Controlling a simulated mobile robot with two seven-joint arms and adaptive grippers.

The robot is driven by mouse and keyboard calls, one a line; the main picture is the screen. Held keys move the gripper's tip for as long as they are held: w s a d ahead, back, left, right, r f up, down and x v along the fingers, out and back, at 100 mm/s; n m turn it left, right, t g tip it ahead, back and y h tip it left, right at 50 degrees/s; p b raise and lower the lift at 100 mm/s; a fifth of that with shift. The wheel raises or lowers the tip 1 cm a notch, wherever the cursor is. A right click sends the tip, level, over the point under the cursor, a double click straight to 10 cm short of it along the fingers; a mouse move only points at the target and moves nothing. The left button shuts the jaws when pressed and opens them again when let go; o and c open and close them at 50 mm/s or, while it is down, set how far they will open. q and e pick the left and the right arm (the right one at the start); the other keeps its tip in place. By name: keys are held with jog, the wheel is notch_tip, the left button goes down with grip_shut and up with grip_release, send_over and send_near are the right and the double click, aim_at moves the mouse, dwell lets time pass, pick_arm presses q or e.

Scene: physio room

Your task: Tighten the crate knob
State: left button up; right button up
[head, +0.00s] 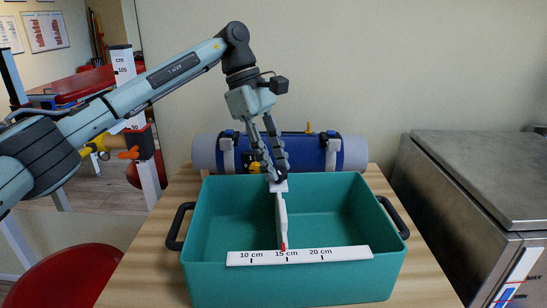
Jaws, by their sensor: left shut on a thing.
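A teal crate (345,274) stands open on a wooden table. A pale upright divider (281,222) splits it from back to front. A white scale strip (350,254) runs along the front rim, and a red pointer (284,247) at the divider's front end is near the 15 cm mark. A white block (280,187) sits at the divider's back end by the rear rim. My left gripper (277,174) reaches down to it, its fingers shut on the crate knob, which is mostly hidden between the fingertips. My right gripper is out of view.
The wooden table (141,262) has black crate handles over it at both sides. A blue and grey roll (353,153) lies behind the crate. A metal cabinet (480,190) stands close at right, a red stool (62,280) at lower left. Both crate compartments look empty.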

pick_arm(q)
jog(key=shift+d+m+g, duration=0.1)
jog(key=shift+m+g, duration=0.2)
jog(key=shift+m, duration=0.3)
jog(key=shift+y, duration=0.3)
jog(key=o, duration=1.2)
jog(key=shift+c, duration=0.2)
jog(key=shift+r, duration=0.1)
jog(key=v, duration=1.2)
